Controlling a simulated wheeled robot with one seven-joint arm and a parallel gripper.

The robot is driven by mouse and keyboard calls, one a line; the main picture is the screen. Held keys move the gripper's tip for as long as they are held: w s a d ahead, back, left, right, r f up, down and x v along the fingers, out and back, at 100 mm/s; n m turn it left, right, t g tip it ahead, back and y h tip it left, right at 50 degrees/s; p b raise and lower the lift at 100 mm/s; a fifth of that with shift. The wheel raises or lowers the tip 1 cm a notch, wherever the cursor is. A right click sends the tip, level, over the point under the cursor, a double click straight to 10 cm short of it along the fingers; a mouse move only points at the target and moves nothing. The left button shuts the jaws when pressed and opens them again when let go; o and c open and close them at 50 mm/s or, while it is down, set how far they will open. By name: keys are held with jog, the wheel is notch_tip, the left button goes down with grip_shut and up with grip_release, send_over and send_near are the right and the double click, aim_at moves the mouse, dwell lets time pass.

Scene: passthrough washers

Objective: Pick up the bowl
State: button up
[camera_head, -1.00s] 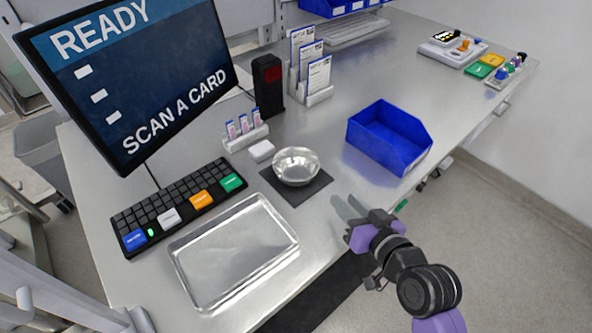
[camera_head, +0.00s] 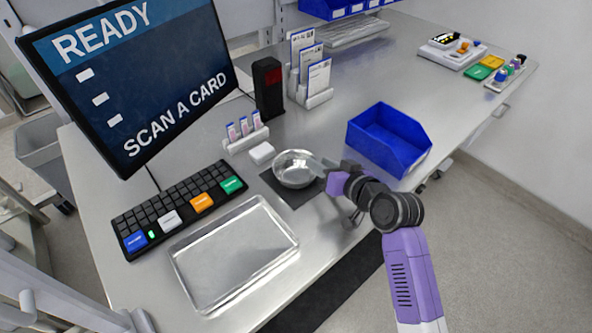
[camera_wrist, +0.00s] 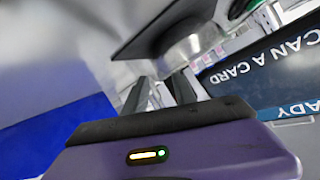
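A shiny silver bowl (camera_head: 293,170) sits upright on a dark square mat (camera_head: 303,195) near the front edge of the table. My gripper (camera_head: 320,165) is at the bowl's right side, its fingers reaching toward the rim. Whether they touch the rim is unclear in the head view.
A blue bin (camera_head: 390,138) stands close to the right of my gripper. A metal tray (camera_head: 235,255) and a keyboard (camera_head: 178,205) lie to the left. A small white box (camera_head: 262,153), a card rack (camera_head: 245,135) and a black scanner post (camera_head: 268,88) stand behind the bowl.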

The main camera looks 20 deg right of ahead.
jog(key=shift+w+a+f, duration=0.1)
jog(key=shift+w+f, duration=0.15)
jog(key=shift+w, duration=0.35)
grip_shut()
jog(key=shift+s+f, duration=0.1)
jog(key=shift+f, duration=0.1)
dwell(0.8)
